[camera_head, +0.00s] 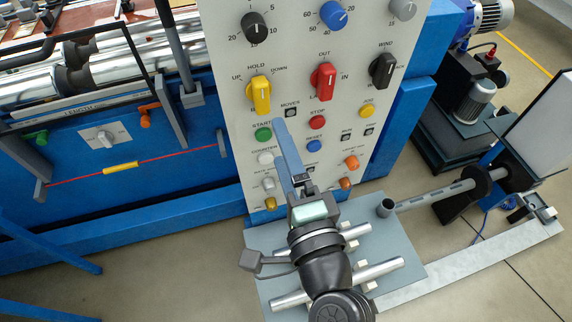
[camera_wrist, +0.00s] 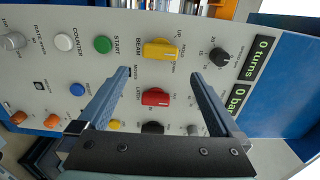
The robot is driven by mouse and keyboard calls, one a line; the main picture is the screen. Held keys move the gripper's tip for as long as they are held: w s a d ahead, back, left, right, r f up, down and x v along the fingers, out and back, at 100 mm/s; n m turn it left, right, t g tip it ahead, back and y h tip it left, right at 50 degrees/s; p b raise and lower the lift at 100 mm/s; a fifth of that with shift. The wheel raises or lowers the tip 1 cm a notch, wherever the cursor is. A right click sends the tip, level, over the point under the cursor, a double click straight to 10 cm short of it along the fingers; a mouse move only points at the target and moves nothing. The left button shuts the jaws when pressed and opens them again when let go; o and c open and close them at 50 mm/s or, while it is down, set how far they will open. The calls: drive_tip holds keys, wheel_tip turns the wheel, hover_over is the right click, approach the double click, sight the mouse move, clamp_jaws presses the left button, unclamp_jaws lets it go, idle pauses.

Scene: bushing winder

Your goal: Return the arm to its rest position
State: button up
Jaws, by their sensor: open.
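My gripper (camera_head: 283,150) is in front of the lower half of the grey control panel (camera_head: 222,42), with its blue fingers reaching up toward the panel face. In the wrist view my gripper (camera_wrist: 160,74) has its two fingers spread wide apart, with nothing between them. The red selector (camera_wrist: 156,97) and yellow selector (camera_wrist: 160,50) show between and beyond the fingers. In the head view the yellow selector (camera_head: 260,94) is up and left of the fingertips, and the red selector (camera_head: 323,82) is up and right. I cannot tell the exact gap to the panel.
A black selector (camera_head: 382,71) and several push buttons, including the green start button (camera_head: 263,134), surround the fingers. A grey plate with metal bars (camera_head: 390,270) lies below my arm. A horizontal shaft (camera_head: 440,194) stands right. Floor is open at lower left.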

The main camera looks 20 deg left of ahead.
drive_tip(key=shift+v, duration=0.85)
drive_tip(key=w+d+r+n+t+h, duration=0.1)
drive_tip(key=w+d+r+n+t, duration=0.2)
drive_tip(key=r, duration=0.6)
drive_tip(key=w+r+n+t+h, duration=0.2)
drive_tip(key=w+r+n, duration=0.15)
drive_tip(key=r, duration=0.55)
drive_tip(key=s+d+r+n+t+h, duration=0.2)
drive_tip(key=s+r+t+h, duration=0.1)
drive_tip(key=r, duration=0.8)
drive_tip(key=s+d+r+n+t+h, duration=0.2)
drive_tip(key=s+d+r+t+h, duration=0.1)
drive_tip(key=r, duration=0.9)
drive_tip(key=shift+s+d+n+t+h, duration=0.35)
drive_tip(key=shift+s+t+h, duration=0.15)
drive_tip(key=shift+s+t, duration=0.35)
